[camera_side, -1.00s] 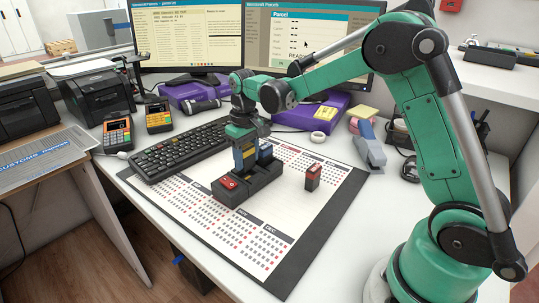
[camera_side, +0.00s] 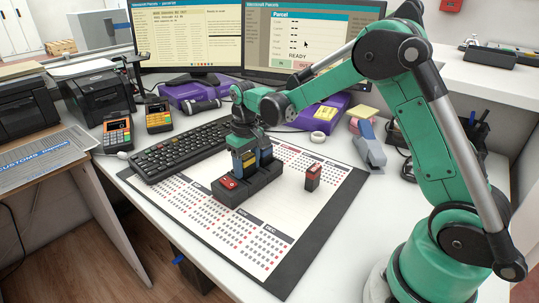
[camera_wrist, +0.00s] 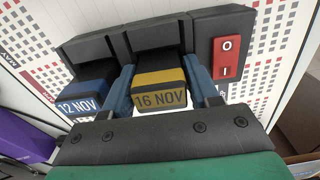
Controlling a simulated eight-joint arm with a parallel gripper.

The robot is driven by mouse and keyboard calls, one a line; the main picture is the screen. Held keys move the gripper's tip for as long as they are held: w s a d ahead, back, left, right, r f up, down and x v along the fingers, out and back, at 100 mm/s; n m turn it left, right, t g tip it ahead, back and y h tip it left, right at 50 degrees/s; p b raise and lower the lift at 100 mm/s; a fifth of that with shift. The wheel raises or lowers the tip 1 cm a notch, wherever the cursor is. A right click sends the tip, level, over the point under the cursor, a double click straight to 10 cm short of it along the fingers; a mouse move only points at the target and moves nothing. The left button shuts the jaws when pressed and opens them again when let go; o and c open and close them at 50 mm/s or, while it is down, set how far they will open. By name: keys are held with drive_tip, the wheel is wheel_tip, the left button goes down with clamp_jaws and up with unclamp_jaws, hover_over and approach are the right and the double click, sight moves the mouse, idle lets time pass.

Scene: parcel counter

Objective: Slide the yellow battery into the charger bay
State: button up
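The yellow battery (camera_side: 249,163), labelled 16 NOV in the wrist view (camera_wrist: 160,98), stands in the middle of the black charger (camera_side: 250,190). My gripper (camera_side: 247,158) is over the charger, with its blue finger pads (camera_wrist: 160,82) on both sides of the yellow battery, closed on it. The battery's lower part is hidden by the charger, so I cannot tell if it is fully down. A blue battery (camera_side: 266,155), labelled 12 NOV (camera_wrist: 78,105), stands in the neighbouring bay. A red rocker switch (camera_side: 228,182) is at the charger's other end.
A dark battery with a red top (camera_side: 313,177) stands on the calendar mat (camera_side: 300,220), right of the charger. The keyboard (camera_side: 180,150) lies close behind on the left. A grey-blue stapler-like tool (camera_side: 369,152) is at the back right. The mat's front is clear.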

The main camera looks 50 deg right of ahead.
drive_tip(key=shift+o, duration=1.3)
drive_tip(key=shift+r, duration=0.1)
drive_tip(key=shift+r, duration=2.75)
drive_tip(key=s+a+r+t, duration=0.2)
drive_tip(key=s+t, duration=0.1)
drive_tip(key=s, duration=0.3)
drive_tip(key=s+a+r+t, duration=0.2)
drive_tip(key=s+a+t, duration=0.1)
drive_tip(key=s, duration=0.4)
drive_tip(key=shift+s+a+t, duration=0.2)
drive_tip(key=shift+t, duration=0.4)
